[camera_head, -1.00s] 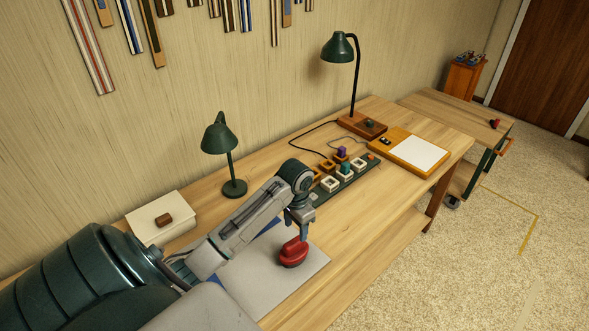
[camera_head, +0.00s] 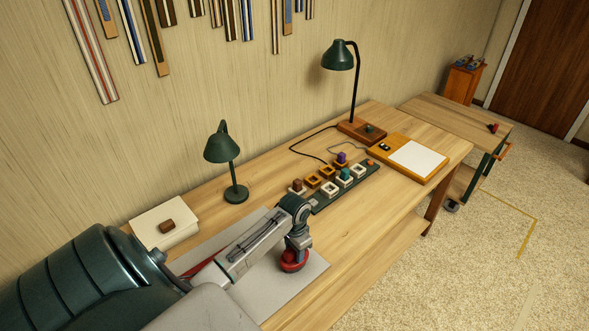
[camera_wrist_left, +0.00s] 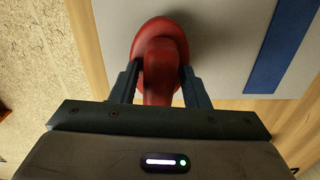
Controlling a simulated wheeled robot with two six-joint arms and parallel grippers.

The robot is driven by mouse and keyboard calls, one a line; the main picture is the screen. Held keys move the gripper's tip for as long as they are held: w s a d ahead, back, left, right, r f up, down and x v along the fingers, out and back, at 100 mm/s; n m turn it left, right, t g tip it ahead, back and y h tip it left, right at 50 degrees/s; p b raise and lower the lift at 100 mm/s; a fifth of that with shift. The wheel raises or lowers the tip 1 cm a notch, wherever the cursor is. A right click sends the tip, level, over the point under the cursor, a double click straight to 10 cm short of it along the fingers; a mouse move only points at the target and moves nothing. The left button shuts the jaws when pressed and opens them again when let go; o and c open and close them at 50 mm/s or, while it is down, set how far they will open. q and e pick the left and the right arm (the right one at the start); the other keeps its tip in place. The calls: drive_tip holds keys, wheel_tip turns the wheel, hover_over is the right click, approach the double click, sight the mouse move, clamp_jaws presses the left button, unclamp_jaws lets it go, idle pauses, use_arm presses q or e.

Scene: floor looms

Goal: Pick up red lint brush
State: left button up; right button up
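The red lint brush (camera_head: 291,266) stands on the grey mat (camera_head: 285,291) near the table's front edge. My left gripper (camera_head: 297,251) is right above it and hides its upper part in the head view. In the left wrist view, the brush (camera_wrist_left: 159,35) shows a round base and a raised handle. The left gripper's fingers (camera_wrist_left: 162,78) are apart, one on each side of the handle, and look open. I cannot tell whether either finger touches it. My right gripper is not in view.
A blue strip (camera_wrist_left: 274,45) lies on the mat. A white box (camera_head: 163,236) with a brown block, a small green lamp (camera_head: 222,148) and a tray (camera_head: 345,187) of small frames stand farther back. The table's front right is clear.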

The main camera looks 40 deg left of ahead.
use_arm(q)
drive_tip(key=shift+r, duration=0.1)
clamp_jaws()
drive_tip(key=shift+r, duration=0.1)
